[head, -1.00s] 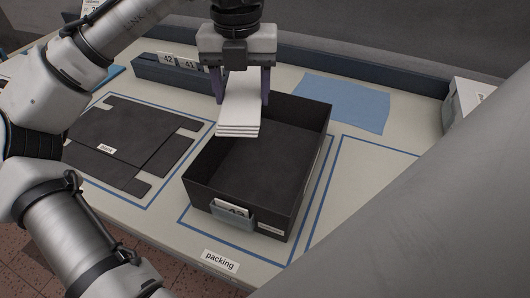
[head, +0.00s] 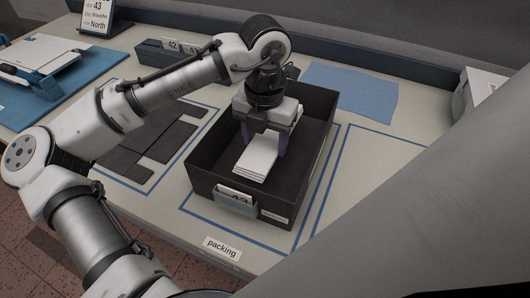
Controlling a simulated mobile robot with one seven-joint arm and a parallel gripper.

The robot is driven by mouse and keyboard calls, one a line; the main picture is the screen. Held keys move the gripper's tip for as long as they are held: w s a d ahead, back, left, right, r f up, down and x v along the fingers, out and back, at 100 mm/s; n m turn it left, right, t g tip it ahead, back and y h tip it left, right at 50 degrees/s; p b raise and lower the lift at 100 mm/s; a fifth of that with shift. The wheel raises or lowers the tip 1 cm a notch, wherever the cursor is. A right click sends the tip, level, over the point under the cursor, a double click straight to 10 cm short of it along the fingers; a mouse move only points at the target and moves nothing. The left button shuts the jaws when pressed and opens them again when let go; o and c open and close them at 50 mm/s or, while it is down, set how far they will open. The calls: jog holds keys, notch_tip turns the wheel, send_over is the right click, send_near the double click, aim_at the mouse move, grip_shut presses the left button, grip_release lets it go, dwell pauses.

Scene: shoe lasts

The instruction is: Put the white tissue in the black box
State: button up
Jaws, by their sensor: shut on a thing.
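The white tissue (head: 257,160) is a folded, layered stack in the head view. My gripper (head: 264,146) points down with its two fingers at the tissue's sides, shut on it. The tissue is inside the outline of the open black box (head: 304,180), low between its walls. I cannot tell whether it touches the box floor. The box stands upright, with a card marked 43 in a holder on its front wall. My gripper hides part of the box's inside.
A flat dark box blank (head: 155,150) lies left of the box, partly behind my arm. A blue cloth (head: 352,92) lies behind right. Blue lines mark the table.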

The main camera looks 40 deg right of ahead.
aim_at(265, 144)
jog(key=shift+f, duration=2.4)
jog(key=o, duration=0.9)
jog(key=shift+f, duration=0.1)
notch_tip(265, 144, up, 12)
jog(key=shift+r, duration=0.15)
